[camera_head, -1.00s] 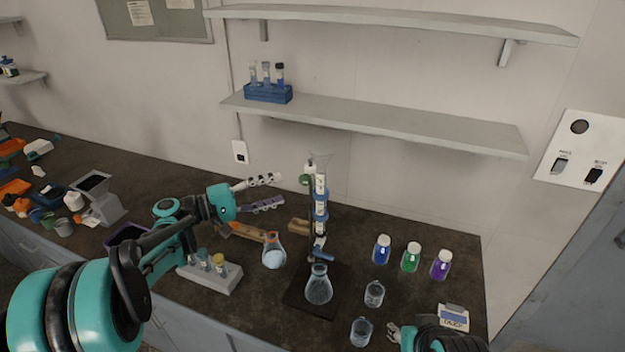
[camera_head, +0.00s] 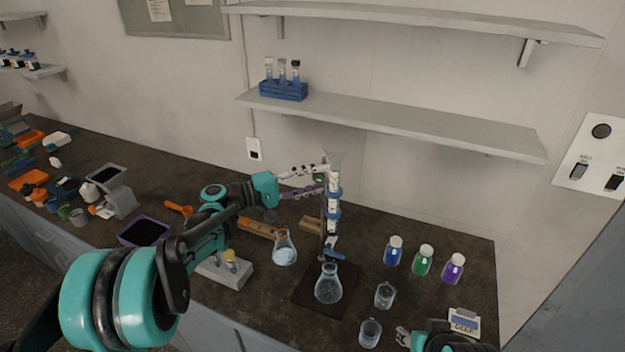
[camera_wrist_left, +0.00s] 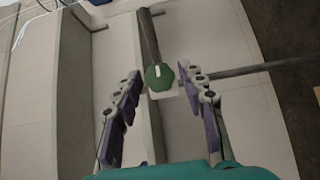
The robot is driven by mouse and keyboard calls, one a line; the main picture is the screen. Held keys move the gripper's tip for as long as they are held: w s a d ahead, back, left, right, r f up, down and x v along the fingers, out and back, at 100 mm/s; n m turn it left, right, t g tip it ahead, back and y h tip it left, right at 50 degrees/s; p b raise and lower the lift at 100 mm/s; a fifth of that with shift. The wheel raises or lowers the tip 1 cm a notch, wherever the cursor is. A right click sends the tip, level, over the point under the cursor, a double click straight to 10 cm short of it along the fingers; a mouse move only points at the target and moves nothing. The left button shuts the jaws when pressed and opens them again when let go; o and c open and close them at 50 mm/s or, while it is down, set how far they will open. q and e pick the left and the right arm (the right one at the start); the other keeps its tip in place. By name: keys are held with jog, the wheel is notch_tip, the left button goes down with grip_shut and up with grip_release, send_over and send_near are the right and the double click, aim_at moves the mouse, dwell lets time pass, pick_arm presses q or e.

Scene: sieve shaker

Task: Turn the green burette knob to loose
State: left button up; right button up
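The green burette knob (camera_wrist_left: 158,77) has a white mark and sits between my left gripper's two fingertips (camera_wrist_left: 159,74) in the left wrist view. The fingers are open with a gap on each side of it. In the head view, my left gripper (camera_head: 322,177) reaches from the left to the upper part of the burette stand, where a bit of the knob (camera_head: 317,178) shows. The burette (camera_head: 333,208) stands upright in blue clamps. My right gripper (camera_head: 403,337) shows only partly at the bottom edge; whether it is open is unclear.
A conical flask (camera_head: 328,285) stands on the dark stand base below the burette. A shelf (camera_head: 400,125) hangs on the wall behind.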

pick_arm(q)
jog(key=c, duration=0.7)
jog(key=shift+o, duration=0.2)
jog(key=shift+f+b, duration=0.2)
jog(key=shift+b, duration=0.2)
jog(key=shift+n+t+h+b, duration=0.6)
jog(key=shift+n+h+b, duration=0.2)
jog(key=shift+n+b, duration=0.3)
jog(key=o, duration=1.1)
jog(key=shift+o, duration=0.2)
